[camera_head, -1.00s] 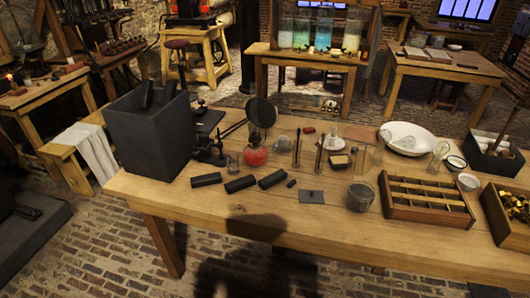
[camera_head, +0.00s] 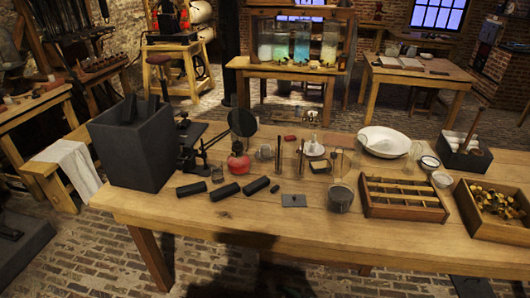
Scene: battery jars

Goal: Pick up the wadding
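I cannot single out the wadding with certainty. A small white lump on a pale dish (camera_head: 314,150) stands at the back middle of the long wooden table (camera_head: 240,228), too small to identify. A wide white bowl (camera_head: 384,141) stands to its right, apart from it. Neither of my grippers shows in the head view, and nothing is seen being held.
A tall dark box (camera_head: 133,155) stands at the table's left end. Dark rods (camera_head: 224,191), a red lamp (camera_head: 239,163), a glass beaker (camera_head: 341,197), a slatted wooden tray (camera_head: 402,212) and a brass-filled tray (camera_head: 497,207) crowd the top. The front strip is clear.

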